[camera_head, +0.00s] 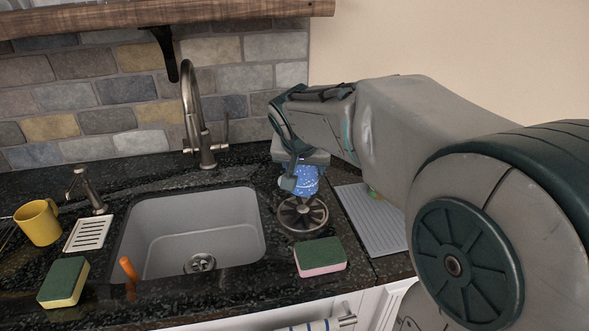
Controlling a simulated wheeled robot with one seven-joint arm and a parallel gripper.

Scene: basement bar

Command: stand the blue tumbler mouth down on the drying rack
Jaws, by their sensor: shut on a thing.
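The blue tumbler (307,180), speckled with white, is in my gripper (298,184) at the right of the sink. My gripper points down and is shut on it. One finger covers its left side, and which way its mouth faces cannot be told. A round, dark metal spoked stand (302,216) is directly below the tumbler; whether they touch is unclear. A grey ribbed drying mat (382,238) lies to the right, partly behind my arm. Dark wires (6,232) show at the far left edge, perhaps part of a rack. I cannot tell which is the drying rack.
A green-and-pink sponge (320,257) lies in front of the spoked stand. The sink (187,229) has a tall faucet (192,110) behind it and an orange handle (129,270) at its front. A yellow mug (39,222), white slotted dish (88,234) and green-and-yellow sponge (63,282) are left.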

